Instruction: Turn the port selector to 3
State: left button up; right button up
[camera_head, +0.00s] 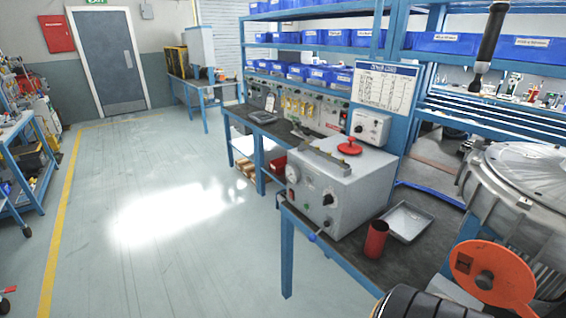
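A grey box-shaped unit (338,190) stands on the dark bench top. Its front has a round gauge (308,173), a dark knob (327,199) and a small red part. A red round knob or handwheel (349,146) sits on its top. A small pale box with a dial (371,127) stands behind it by the blue post. I cannot tell which of these is the port selector, and no port numbers are readable. Neither of my grippers shows.
A metal tray (409,222) and a red cylinder (376,239) stand right of the unit. A large ribbed grey machine (525,190) and an orange disc (495,277) fill the right. A black-handled tool (489,45) is upright at top right. Open floor (150,230) lies left.

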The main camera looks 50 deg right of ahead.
aim_at(328, 199)
jog(key=i+j+z, duration=0.1)
jog(key=i+z, duration=0.35)
jog(key=i+j+z, duration=0.15)
jog(key=z, duration=0.3)
jog(key=i+j+z, duration=0.35)
jog(key=z, duration=0.15)
jog(key=i+j+z, duration=0.2)
jog(key=j+z, duration=0.25)
